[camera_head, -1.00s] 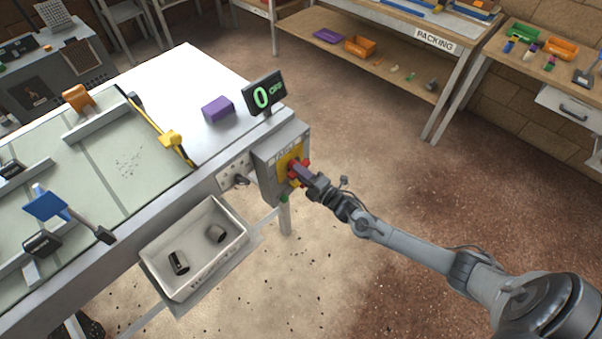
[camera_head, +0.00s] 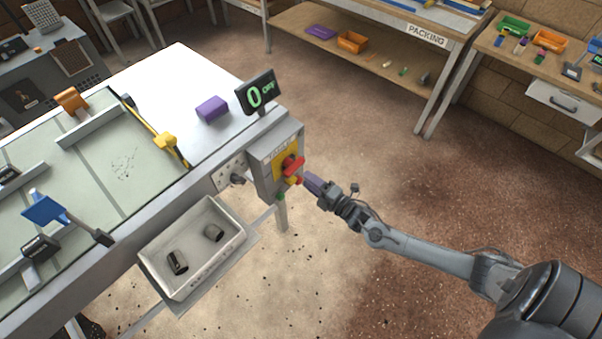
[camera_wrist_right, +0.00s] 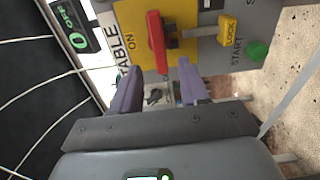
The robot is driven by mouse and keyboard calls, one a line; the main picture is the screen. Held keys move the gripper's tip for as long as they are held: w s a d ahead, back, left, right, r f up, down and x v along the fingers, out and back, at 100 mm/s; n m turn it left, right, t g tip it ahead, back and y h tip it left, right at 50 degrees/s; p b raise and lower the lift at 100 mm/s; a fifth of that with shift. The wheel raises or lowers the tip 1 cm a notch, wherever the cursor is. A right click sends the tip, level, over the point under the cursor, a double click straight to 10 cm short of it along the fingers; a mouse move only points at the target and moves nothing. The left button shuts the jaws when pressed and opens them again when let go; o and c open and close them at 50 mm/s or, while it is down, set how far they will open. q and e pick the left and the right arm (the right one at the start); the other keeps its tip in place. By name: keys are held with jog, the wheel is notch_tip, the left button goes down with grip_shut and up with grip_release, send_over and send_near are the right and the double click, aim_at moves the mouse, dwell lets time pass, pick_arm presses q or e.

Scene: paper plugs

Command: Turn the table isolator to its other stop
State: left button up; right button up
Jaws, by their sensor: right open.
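The table isolator is a grey box (camera_head: 262,172) on the end of the bench, with a yellow plate and a red handle (camera_head: 293,165). In the right wrist view the red handle (camera_wrist_right: 156,43) lies parallel to the lettering "TABLE", with "ON" printed beside it. A yellow LOCK tag (camera_wrist_right: 228,29) and a green START button (camera_wrist_right: 257,51) sit on the same face. The display (camera_head: 258,92) above the box reads 0 OFF. My right gripper (camera_head: 313,183) is open and empty, just off the box; its purple fingers (camera_wrist_right: 158,80) are apart from the handle. My left gripper is out of view.
A white bin (camera_head: 195,250) with two dark cylindrical pieces hangs below the bench edge. A plug (camera_head: 238,179) sits in the socket strip left of the box. A purple block (camera_head: 212,109) lies on the bench. The floor right of the box is open.

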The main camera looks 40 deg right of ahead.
jog(key=s, duration=0.4)
jog(key=shift+s+d, duration=0.15)
jog(key=shift+d, duration=0.15)
